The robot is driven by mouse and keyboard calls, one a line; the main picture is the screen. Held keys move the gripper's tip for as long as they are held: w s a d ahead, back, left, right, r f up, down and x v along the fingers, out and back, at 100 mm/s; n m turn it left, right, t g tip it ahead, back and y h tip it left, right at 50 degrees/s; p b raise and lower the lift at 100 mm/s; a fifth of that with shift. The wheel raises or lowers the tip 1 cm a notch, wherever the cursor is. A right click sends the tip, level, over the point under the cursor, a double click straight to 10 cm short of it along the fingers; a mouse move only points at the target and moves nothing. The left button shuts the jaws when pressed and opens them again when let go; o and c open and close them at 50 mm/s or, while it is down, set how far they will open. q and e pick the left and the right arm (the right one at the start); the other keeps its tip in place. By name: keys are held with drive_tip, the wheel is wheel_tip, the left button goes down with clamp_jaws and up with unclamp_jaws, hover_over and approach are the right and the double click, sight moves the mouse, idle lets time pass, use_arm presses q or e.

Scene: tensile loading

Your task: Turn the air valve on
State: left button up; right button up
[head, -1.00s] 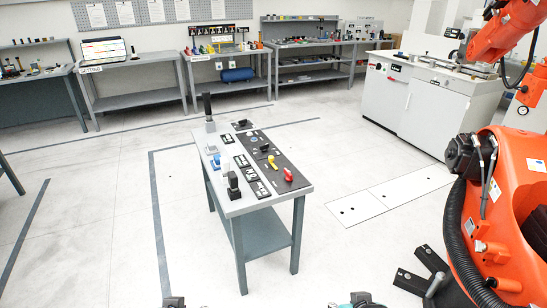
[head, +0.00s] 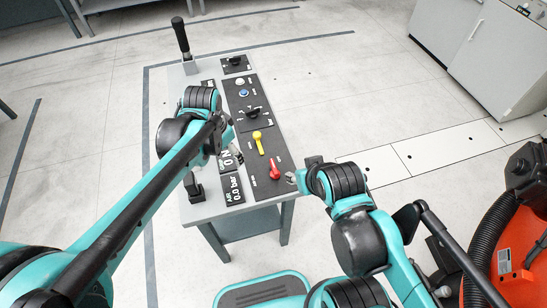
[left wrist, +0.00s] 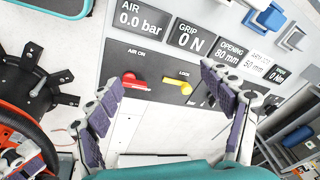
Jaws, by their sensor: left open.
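The red air valve handle (head: 274,170) sits on the black strip of the console, near its front right corner. It also shows in the left wrist view (left wrist: 130,80) beside an "AIR ON" label. The AIR display (head: 234,190) reads 0.0 bar. My left gripper (left wrist: 160,78) is open and empty, with the red handle and the yellow lock handle (left wrist: 177,86) showing between its fingers, apart from them. In the head view the left wrist partly hides the left gripper (head: 232,138). My right gripper (head: 300,172) is at the console's right edge, close to the red handle; its jaws are unclear.
A black knob (head: 254,112), a blue button (head: 244,93) and a tall black lever (head: 181,38) are farther back on the console. A black-topped post (head: 194,188) stands at its front left. A large orange robot (head: 505,255) is at the right.

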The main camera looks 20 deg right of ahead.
use_arm(q)
drive_tip(key=w+d+f+m+g+p, duration=0.1)
drive_tip(key=w+d+f+m+p, duration=0.15)
drive_tip(key=d, duration=0.55)
drive_tip(key=m+g+y, duration=0.1)
drive_tip(key=m, duration=0.3)
hover_over(274, 166)
wheel_tip(274, 166, down, 6)
drive_tip(key=shift+w+a+f, duration=0.1)
drive_tip(key=shift+f, duration=0.1)
wheel_tip(274, 166, down, 7)
drive_tip(key=shift+f+b, duration=0.1)
drive_tip(key=shift+b, duration=0.9)
drive_tip(key=shift+f, duration=0.4)
use_arm(e)
drive_tip(key=shift+s+r, duration=0.1)
drive_tip(key=shift+r, duration=0.5)
use_arm(q)
drive_tip(key=c, duration=1.2)
